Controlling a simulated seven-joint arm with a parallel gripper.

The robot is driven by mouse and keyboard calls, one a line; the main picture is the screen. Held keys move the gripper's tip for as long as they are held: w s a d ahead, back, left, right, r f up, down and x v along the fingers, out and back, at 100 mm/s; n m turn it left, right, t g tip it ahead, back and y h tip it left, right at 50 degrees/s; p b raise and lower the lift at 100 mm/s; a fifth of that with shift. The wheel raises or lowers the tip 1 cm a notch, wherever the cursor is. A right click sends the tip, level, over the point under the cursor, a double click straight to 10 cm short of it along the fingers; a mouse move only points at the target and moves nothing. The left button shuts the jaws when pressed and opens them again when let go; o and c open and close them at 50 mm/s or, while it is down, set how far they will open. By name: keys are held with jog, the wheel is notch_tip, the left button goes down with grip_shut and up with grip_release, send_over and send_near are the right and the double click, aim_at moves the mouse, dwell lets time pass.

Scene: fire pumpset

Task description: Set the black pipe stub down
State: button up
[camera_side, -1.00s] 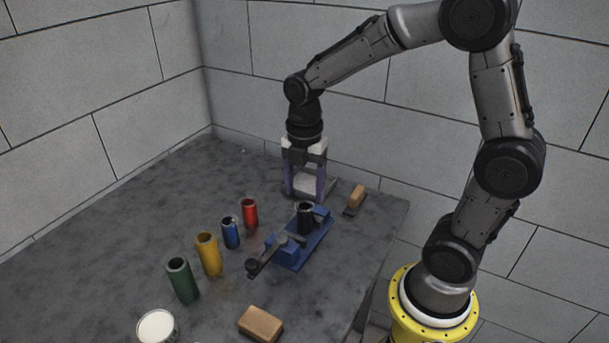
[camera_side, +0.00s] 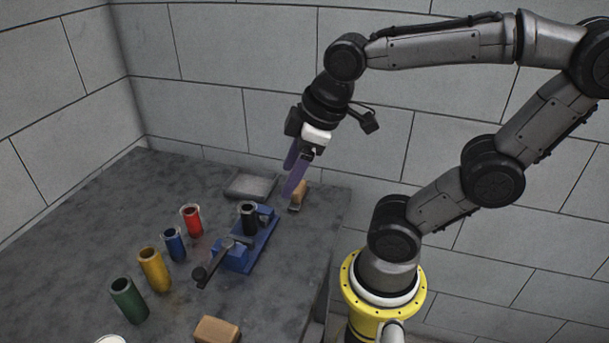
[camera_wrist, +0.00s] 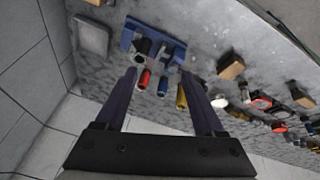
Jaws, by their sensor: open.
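The black pipe stub (camera_side: 249,218) stands upright in the blue vise (camera_side: 262,240) in the side view. I cannot tell whether the jaws clamp it. In the wrist view the stub (camera_wrist: 143,46) shows against the blue vise (camera_wrist: 128,36). My gripper (camera_side: 287,182) is tilted, open and empty. It is above the table's back right part, up and right of the stub and apart from it. Its two purple fingers spread wide in the wrist view (camera_wrist: 159,74), with nothing held between them.
A grey plate (camera_side: 251,186) lies behind the vise, and a wood-topped brush-like block (camera_side: 299,194) is to its right. Red (camera_side: 191,221), blue (camera_side: 174,245), yellow (camera_side: 154,270) and green (camera_side: 128,301) tubes stand left. A brown block (camera_side: 216,330) lies in front. The vise handle (camera_side: 210,267) juts forward-left.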

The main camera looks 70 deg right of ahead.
jog(key=s+m, duration=0.2)
jog(key=m+t, duration=0.1)
jog(key=m, duration=0.1)
jog(key=shift+s+a+f, duration=0.15)
jog(key=shift+s+a, duration=0.1)
jog(key=shift+s, duration=0.15)
